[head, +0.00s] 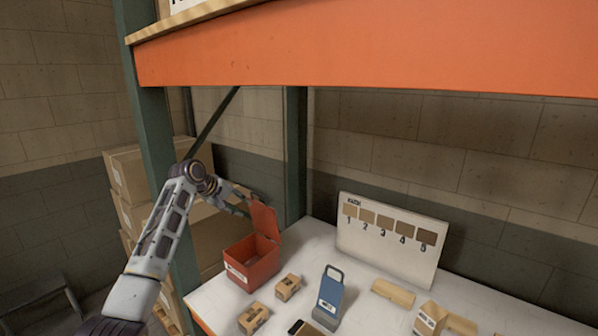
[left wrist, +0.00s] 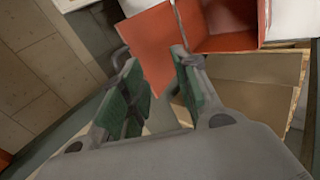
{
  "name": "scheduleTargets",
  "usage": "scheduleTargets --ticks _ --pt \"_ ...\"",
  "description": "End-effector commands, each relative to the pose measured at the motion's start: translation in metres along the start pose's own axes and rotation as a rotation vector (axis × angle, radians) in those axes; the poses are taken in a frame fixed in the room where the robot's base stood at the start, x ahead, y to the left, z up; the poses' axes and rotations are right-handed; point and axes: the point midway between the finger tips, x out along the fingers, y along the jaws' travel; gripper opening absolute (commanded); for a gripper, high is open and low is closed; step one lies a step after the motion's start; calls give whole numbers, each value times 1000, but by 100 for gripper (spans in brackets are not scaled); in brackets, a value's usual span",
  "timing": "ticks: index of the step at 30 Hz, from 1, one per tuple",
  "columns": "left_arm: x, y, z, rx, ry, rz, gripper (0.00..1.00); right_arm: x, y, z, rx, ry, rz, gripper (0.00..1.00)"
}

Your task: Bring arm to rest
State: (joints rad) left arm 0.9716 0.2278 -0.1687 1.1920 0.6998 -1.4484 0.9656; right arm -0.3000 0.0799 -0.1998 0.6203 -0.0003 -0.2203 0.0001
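My left arm comes in from the left in the head view. Its gripper (head: 240,203) is beside the raised lid of a red box (head: 254,268). In the left wrist view my left gripper (left wrist: 153,62) has its two green-padded fingers spread apart. The red lid (left wrist: 150,40) shows beyond and between the fingers, and I see nothing held. Whether a finger touches the lid is hard to tell. The red box (left wrist: 262,22) is open. My right gripper is not in view.
The white table (head: 215,303) carries small cardboard boxes (head: 288,287), a blue-grey container (head: 328,297) and a numbered colour board (head: 390,240). A green rack post (head: 150,130) and orange beam (head: 360,45) stand close to my arm. Stacked cartons (head: 130,178) are behind it.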

Motion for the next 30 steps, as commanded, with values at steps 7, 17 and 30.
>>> scheduleTargets --ticks 7,17,30 --pt "30 -50 30 102 0 -59 31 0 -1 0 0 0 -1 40" --pt "57 -114 71 238 -4 -130 31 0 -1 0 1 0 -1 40" --pt "74 -196 130 408 -22 -215 31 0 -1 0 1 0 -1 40"
